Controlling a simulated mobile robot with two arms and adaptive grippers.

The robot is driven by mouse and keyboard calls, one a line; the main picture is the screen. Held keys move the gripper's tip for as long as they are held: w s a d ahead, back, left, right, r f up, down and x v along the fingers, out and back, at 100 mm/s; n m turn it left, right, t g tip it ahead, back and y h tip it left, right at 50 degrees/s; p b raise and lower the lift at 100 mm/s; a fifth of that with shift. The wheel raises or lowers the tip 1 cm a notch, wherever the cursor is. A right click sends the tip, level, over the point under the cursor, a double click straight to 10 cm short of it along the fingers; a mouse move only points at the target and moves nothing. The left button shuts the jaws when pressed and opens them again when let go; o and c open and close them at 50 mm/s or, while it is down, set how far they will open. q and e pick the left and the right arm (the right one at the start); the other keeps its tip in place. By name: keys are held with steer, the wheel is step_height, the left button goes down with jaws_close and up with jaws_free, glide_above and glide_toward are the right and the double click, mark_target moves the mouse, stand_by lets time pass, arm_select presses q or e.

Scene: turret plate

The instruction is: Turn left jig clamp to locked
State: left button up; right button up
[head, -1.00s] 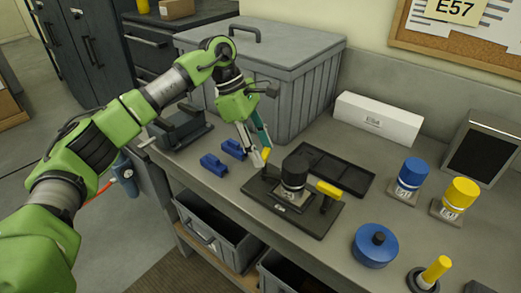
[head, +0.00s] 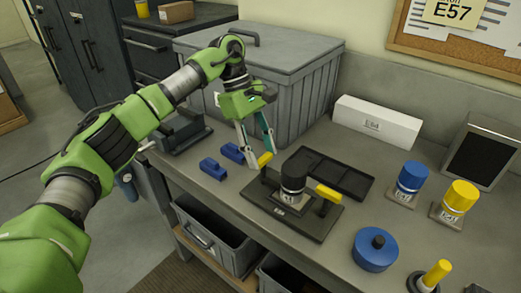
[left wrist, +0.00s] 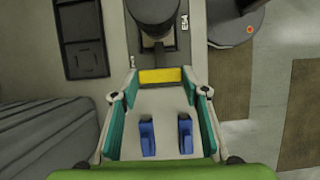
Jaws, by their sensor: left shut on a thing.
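The dark jig plate (head: 285,222) lies on the workbench with a black cylindrical part (head: 293,175) standing upright at its middle. The left jig clamp's yellow handle (head: 264,159) is at the plate's left end. My left gripper (head: 262,159) comes down from above and is shut on this handle. In the left wrist view the yellow handle (left wrist: 160,75) spans between the fingertips (left wrist: 160,84). The right jig clamp's yellow handle (head: 329,192) stands free at the other end. My right gripper is not in view.
Two blue blocks (head: 213,168) lie left of the jig, close to my fingers. A black tray (head: 345,180) lies behind it, near a large grey lidded bin (head: 290,62). Blue (head: 411,176) and yellow (head: 461,195) cylinders and a blue round part (head: 375,250) stand at the right.

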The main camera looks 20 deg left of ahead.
arm_select(q)
steer(key=shift+r, duration=0.1)
steer(key=o, duration=1.1)
steer(key=v, duration=1.2)
